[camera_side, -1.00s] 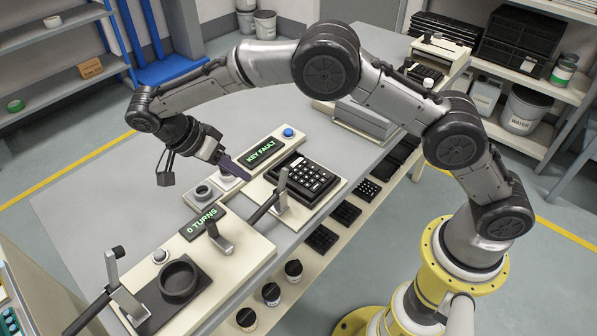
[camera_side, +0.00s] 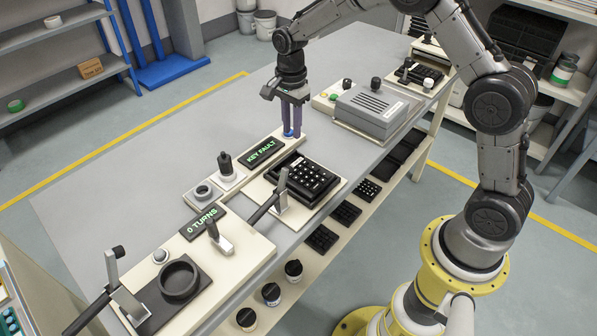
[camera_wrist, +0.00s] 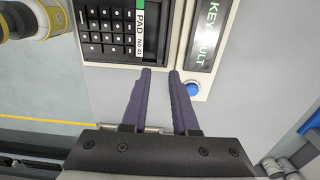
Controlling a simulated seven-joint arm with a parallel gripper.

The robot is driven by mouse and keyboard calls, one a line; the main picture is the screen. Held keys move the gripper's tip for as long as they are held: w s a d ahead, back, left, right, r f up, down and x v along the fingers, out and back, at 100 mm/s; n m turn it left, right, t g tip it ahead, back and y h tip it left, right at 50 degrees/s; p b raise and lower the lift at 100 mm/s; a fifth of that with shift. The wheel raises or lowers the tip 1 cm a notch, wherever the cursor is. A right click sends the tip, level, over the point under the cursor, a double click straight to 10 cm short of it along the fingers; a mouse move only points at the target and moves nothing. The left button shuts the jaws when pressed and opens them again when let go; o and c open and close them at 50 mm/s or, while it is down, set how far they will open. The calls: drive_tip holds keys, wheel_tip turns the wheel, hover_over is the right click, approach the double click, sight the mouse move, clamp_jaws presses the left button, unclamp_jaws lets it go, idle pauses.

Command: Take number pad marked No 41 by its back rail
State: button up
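The black number pad (camera_side: 303,181) sits on a cream fixture at the middle of the bench. In the wrist view its keys (camera_wrist: 105,30) show at the top, beside a side strip (camera_wrist: 141,44) reading "PAD No 41" with a green band. The top of the pad is cut off there. My gripper (camera_side: 291,132) points down behind the pad, over the blue button by the KEY FAULT display. In the wrist view my gripper (camera_wrist: 161,72) has its purple fingers a little apart with nothing between them, just short of the pad's label strip.
A toggle clamp (camera_side: 281,191) stands at the pad's front left. The KEY FAULT display (camera_side: 262,152) and a black-handled stamp (camera_side: 226,163) are behind it. The blue button (camera_wrist: 192,89) is right of my fingers. A grey box (camera_side: 370,110) stands to the right. Several pads lie on the lower shelf.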

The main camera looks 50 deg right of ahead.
sight(292, 152)
drive_tip(key=shift+a+f, duration=0.15)
drive_tip(key=shift+f, duration=3.45)
clamp_jaws()
drive_tip(key=shift+r, duration=0.1)
